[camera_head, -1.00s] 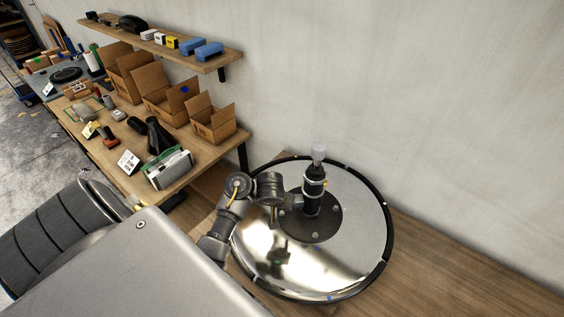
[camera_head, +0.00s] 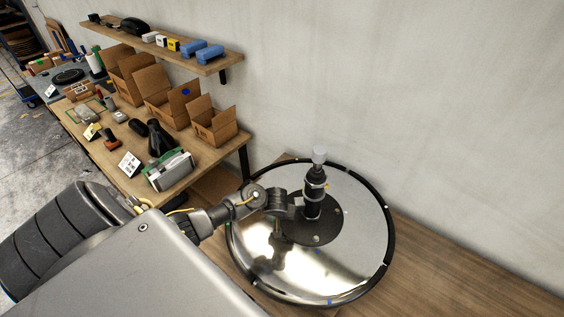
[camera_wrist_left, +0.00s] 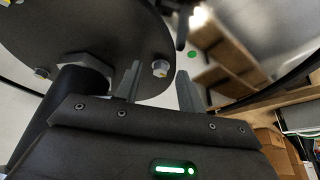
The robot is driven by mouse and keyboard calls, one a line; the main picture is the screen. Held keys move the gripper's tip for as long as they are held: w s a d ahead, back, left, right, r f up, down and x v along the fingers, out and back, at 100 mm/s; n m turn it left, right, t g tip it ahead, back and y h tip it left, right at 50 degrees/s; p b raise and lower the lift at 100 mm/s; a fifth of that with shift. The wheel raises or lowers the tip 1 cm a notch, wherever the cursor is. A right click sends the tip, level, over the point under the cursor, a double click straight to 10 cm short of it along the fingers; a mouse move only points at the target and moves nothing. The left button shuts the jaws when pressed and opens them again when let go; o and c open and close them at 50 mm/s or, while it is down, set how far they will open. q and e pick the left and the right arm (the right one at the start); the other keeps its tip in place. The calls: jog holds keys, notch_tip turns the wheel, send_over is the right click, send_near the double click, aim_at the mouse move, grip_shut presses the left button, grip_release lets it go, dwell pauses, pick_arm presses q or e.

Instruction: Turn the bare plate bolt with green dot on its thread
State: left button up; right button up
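Another plate bolt (camera_wrist_left: 42,73) is at left. My left gripper (camera_wrist_left: 158,78) is open, its fingertips apart on either side of the near bolt in the picture; contact cannot be told. In the head view my left gripper (camera_head: 278,230) is over the plate's left side. My right gripper is not in view.
A workbench (camera_head: 205,157) with cardboard boxes (camera_head: 212,120) and tools stands at the left. A wall shelf (camera_head: 215,62) holds blue and yellow blocks. The wall is close behind the base.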

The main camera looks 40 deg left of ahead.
pick_arm(q)
jog(key=shift+c, duration=0.5)
grip_shut()
jog(key=shift+m, duration=0.4)
